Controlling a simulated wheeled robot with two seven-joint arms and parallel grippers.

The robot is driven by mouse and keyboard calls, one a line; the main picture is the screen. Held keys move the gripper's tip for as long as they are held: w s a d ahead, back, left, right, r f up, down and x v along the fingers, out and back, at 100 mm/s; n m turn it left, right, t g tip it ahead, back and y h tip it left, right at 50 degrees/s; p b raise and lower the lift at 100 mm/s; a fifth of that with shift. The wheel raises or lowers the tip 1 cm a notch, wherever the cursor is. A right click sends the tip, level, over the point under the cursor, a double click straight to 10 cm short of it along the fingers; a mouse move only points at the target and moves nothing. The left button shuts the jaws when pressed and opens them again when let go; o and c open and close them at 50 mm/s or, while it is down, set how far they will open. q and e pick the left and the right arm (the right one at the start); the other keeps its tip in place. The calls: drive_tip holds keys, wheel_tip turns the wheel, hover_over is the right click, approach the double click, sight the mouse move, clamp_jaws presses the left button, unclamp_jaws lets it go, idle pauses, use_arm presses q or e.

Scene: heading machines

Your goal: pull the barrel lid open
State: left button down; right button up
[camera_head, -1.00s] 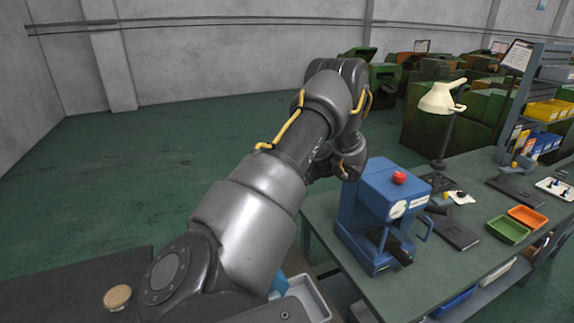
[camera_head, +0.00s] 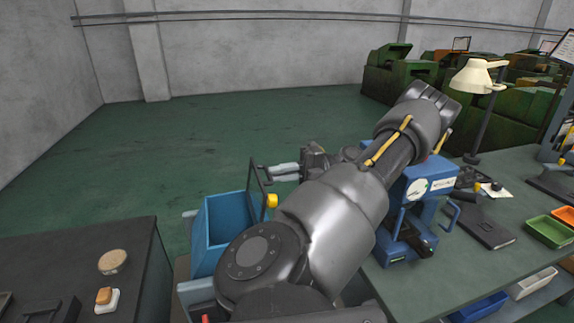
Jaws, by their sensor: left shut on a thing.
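A blue open-topped box-like barrel (camera_head: 222,218) stands left of my arm, in the lower middle. Its lid, a thin dark frame (camera_head: 257,182), stands raised nearly upright at the barrel's right side, seen almost edge-on. A yellow knob (camera_head: 272,201) shows at the lid's lower right. My left gripper (camera_head: 282,172) comes in from the right, with its pale fingers at the lid's upper part, shut on it. The exact contact is small and partly hidden. My left arm covers the barrel's right side. My right gripper is not in view.
A dark cabinet (camera_head: 75,265) with a round wooden disc (camera_head: 112,262) is at lower left. A green workbench (camera_head: 465,270) with a blue machine (camera_head: 425,190), a lamp (camera_head: 476,78) and trays is at right. Open floor (camera_head: 220,130) lies behind the barrel.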

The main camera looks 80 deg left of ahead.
use_arm(q)
drive_tip(key=c, duration=1.5)
unclamp_jaws()
drive_tip(key=shift+s, duration=0.15)
drive_tip(key=d+r+p, duration=0.3)
drive_tip(key=d+r, duration=0.1)
drive_tip(key=s+d+r+p, duration=0.1)
drive_tip(key=d+r+p, duration=0.1)
drive_tip(key=d+r, duration=0.2)
drive_tip(key=s+d+r+p, duration=0.1)
drive_tip(key=d+r+p, duration=0.2)
drive_tip(key=d+r, duration=0.2)
drive_tip(key=shift+s+d+p, duration=0.2)
drive_tip(key=shift+d+p, duration=0.15)
drive_tip(key=shift+d, duration=0.05)
